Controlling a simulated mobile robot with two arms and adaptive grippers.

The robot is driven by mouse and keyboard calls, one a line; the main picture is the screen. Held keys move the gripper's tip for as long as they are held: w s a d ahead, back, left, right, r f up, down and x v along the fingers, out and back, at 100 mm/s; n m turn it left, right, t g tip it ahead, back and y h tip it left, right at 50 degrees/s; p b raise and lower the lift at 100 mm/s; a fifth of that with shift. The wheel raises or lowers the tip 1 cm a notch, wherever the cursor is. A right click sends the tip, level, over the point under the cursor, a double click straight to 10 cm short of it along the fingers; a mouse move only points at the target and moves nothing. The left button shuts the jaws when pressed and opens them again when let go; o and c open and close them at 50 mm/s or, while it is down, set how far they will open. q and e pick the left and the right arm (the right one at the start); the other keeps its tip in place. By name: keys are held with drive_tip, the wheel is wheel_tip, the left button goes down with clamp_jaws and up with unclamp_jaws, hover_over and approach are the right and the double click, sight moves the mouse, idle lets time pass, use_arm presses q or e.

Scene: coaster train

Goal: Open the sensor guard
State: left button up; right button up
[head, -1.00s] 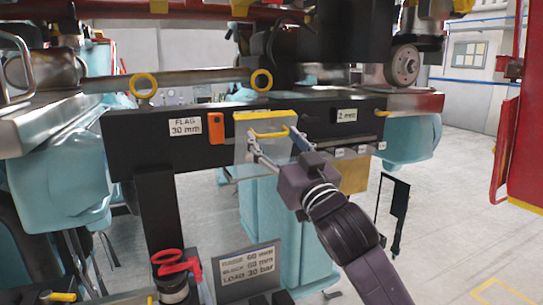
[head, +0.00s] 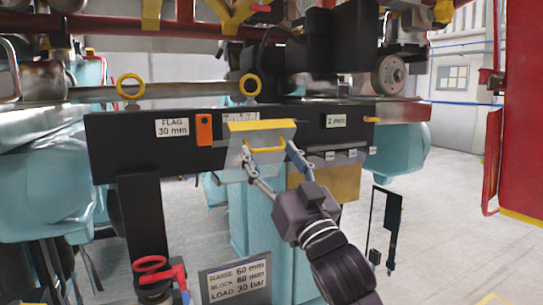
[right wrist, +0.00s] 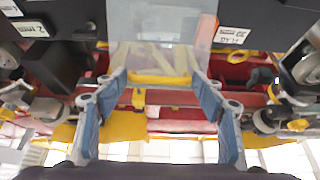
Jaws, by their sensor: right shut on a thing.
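The sensor guard (head: 262,134) is a clear grey panel with a yellow upper edge on the front of a black beam. A yellow bar handle (head: 266,149) crosses its front. In the head view the panel appears tilted outward from the beam. My right gripper (head: 268,151) has its two fingers at the ends of the handle and is shut on it. In the right wrist view the blue finger pads of my right gripper (right wrist: 160,82) flank the yellow handle (right wrist: 160,79), with the clear guard panel (right wrist: 165,45) behind it. My left gripper is not in view.
A red frame (head: 520,120) is at the right.

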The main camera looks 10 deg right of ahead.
drive_tip(key=shift+w+a+f, duration=0.1)
drive_tip(key=shift+f, duration=0.15)
drive_tip(key=o, duration=1.3)
drive_tip(key=shift+o, duration=0.7)
drive_tip(key=shift+a, duration=0.1)
drive_tip(key=v, duration=1.2)
drive_tip(key=shift+r, duration=0.1)
